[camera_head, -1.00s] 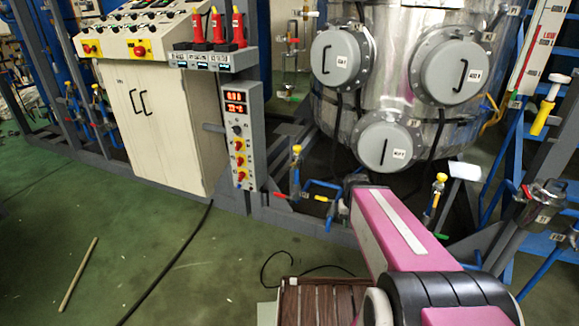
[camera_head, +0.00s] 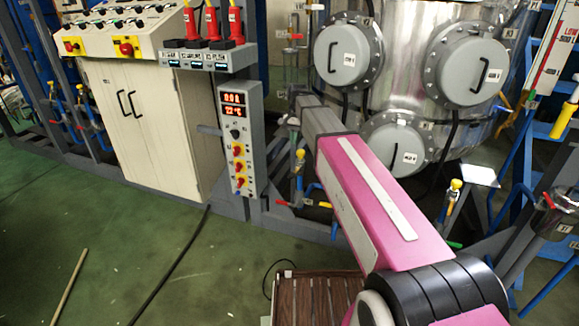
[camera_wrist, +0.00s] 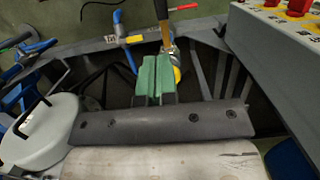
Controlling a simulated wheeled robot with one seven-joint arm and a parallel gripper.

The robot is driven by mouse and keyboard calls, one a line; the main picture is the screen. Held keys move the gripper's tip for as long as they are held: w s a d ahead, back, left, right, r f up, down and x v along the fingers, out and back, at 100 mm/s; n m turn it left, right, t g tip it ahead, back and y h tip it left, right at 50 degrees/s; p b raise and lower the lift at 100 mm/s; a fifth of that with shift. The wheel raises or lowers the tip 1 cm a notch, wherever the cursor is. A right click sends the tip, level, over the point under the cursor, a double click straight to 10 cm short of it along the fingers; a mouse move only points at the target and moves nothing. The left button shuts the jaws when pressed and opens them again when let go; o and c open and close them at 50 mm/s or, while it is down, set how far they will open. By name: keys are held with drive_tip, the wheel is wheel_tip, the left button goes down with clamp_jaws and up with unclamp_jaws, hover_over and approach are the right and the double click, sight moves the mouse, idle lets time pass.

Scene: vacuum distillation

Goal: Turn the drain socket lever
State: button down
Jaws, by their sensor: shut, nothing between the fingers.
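My gripper (camera_wrist: 156,72) shows green fingers, shut with nothing between them, in the wrist view. Close beyond the tips are a yellow-brown upright part (camera_wrist: 164,25) and a yellow fitting (camera_wrist: 177,73); whether they touch the fingers I cannot tell. A red lever (camera_wrist: 183,8) and a yellow lever (camera_wrist: 134,39) on a blue pipe lie farther off. Which one is the drain socket lever I cannot tell.
A steel tank with round grey covers (camera_head: 348,56) stands behind my arm. A control panel box (camera_head: 239,140) and a cream cabinet (camera_head: 150,120) stand left. Another yellow-topped valve (camera_head: 454,190) is right of my arm.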

sight(291, 176)
drive_tip(key=f, duration=0.4)
drive_tip(key=s+f, duration=0.1)
drive_tip(key=f, duration=0.4)
drive_tip(key=s+a+f, duration=0.1)
drive_tip(key=f, duration=0.3)
drive_tip(key=shift+f, duration=0.3)
drive_tip(key=shift+s+f, duration=0.1)
drive_tip(key=shift+s, duration=0.1)
drive_tip(key=shift+s+a+f+t+h, duration=0.15)
drive_tip(key=shift+s+f+t+h, duration=0.2)
drive_tip(key=shift+f+t, duration=0.35)
drive_tip(key=shift+s+a+f+t+h, duration=0.1)
drive_tip(key=shift+s+f+t+h, duration=0.1)
drive_tip(key=shift+f+t, duration=0.3)
drive_tip(key=shift+s+f+t+h, duration=0.15)
drive_tip(key=shift+f+t, duration=0.15)
drive_tip(key=shift+t, duration=0.4)
drive_tip(key=w+f+t+h, duration=0.1)
drive_tip(key=f+t, duration=0.2)
drive_tip(key=f, duration=0.1)
drive_tip(key=w+d+f+t+h, duration=0.1)
drive_tip(key=w+f+t, duration=0.1)
drive_tip(key=f+t, duration=0.1)
drive_tip(key=shift+w+f+t, duration=0.3)
drive_tip(key=shift+f, duration=0.3)
drive_tip(key=shift+w+d+f, duration=0.1)
drive_tip(key=shift+w+f, duration=0.05)
drive_tip(key=shift+f, duration=0.05)
